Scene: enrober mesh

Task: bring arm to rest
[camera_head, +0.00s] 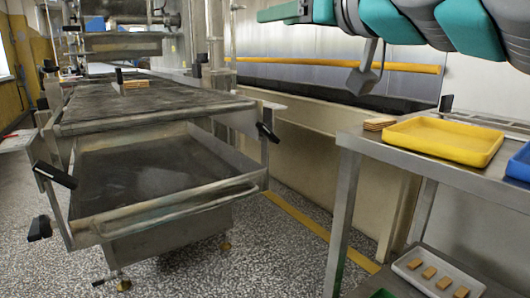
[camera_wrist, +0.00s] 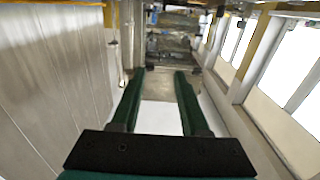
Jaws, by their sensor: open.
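My gripper (camera_wrist: 159,74) shows in the wrist view with its two long green fingers spread apart and nothing between them. In the head view my grey and teal arm crosses the top right, well above the steel table, pointing left. A teal part at its left end is high in front of the back wall panel, and it is too cut off to read the fingers there. The arm touches nothing that I can see.
A dark mesh belt (camera_head: 160,102) bears a few brown biscuits (camera_head: 131,85). Right, a steel table (camera_head: 440,165) holds a biscuit stack (camera_head: 378,124), a yellow tray (camera_head: 445,139) and a blue tray (camera_head: 520,163). Below is a white tray (camera_head: 404,266) with several biscuits. Floor between is clear.

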